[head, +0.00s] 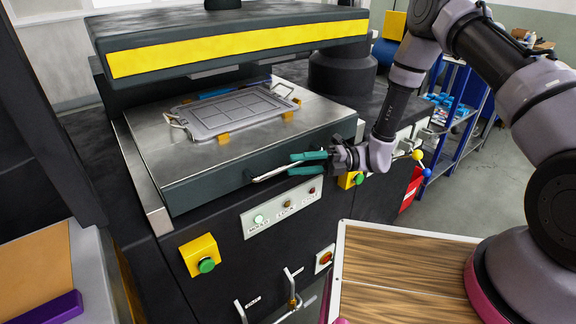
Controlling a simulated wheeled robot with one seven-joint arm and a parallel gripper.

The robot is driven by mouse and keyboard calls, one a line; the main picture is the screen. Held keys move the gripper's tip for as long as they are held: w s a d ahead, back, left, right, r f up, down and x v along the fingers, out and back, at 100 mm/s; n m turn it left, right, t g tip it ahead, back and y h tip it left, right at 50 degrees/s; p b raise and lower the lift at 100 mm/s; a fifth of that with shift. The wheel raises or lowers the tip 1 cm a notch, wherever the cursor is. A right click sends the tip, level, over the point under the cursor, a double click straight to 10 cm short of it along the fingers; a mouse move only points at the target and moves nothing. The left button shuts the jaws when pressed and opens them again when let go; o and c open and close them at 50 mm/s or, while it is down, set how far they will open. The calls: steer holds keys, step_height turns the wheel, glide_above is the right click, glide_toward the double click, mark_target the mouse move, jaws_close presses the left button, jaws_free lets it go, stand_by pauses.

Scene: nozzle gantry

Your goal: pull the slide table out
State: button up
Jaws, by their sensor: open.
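The slide table (155,165) is a flat metal-topped slab with a dark front face, under the press head with the yellow stripe (240,48). A metal bar handle (270,174) is fixed to its front face. My gripper (306,163) has teal fingers and is open at the right end of the handle. The fingers appear to lie above and below the bar; whether they touch it I cannot tell. A grey tray (235,110) with wire handles at both ends lies on the slide table between orange blocks.
Below the slide table are a panel of lit buttons (284,206) and a yellow box with a green button (200,255). Lower metal handles (291,283) stick out. A wood-topped surface (395,275) lies at the bottom right. Blue shelving (462,110) stands behind at right.

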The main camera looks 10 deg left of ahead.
mark_target(288, 165)
steer(key=shift+x, duration=1.6)
steer(key=shift+c, duration=0.3)
jaws_close()
